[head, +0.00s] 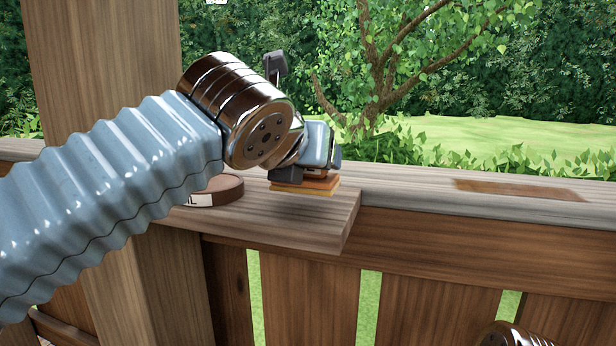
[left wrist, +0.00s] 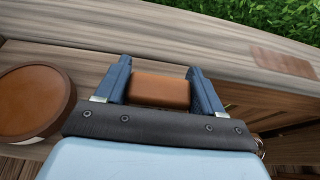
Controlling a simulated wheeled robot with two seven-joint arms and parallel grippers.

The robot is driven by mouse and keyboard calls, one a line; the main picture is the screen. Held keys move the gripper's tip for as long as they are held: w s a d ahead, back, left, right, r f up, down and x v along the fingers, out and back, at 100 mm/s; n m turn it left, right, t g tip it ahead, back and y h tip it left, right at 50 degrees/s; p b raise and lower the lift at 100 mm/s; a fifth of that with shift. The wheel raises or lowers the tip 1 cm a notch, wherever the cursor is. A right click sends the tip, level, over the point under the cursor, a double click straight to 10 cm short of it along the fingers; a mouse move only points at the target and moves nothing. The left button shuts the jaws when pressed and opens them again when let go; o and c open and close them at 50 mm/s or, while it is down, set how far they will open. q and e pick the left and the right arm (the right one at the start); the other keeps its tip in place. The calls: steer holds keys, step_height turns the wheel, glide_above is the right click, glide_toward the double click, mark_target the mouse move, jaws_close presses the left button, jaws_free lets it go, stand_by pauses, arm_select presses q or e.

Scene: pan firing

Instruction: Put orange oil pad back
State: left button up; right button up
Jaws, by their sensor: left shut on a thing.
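My left gripper (head: 308,170) is shut on the orange oil pad (head: 306,186), a small block with an orange-yellow lower layer. The pad is low over the wooden shelf; a dark shadow lies under it, and I cannot tell for sure whether it touches. In the left wrist view the pad's brown top (left wrist: 159,91) sits between the two blue fingers of the left gripper (left wrist: 158,88). A round brown tin (head: 226,188) stands on the shelf left of the pad, partly hidden by my left arm; it also shows in the left wrist view (left wrist: 32,100). My right gripper is out of view.
The shelf (head: 325,222) ends just right of the pad. A wooden rail (head: 400,190) runs behind it, with a darker brown patch (head: 520,190) at right. A thick wooden post (head: 100,60) stands at left. Part of my right arm shows at lower right.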

arm_select(q)
step_height(320, 180, down, 2)
steer(key=shift+f+b, duration=0.1)
steer(key=shift+b, duration=0.3)
steer(key=shift+f+p, duration=0.3)
steer(key=shift+p, duration=0.05)
steer(key=o, duration=1.1)
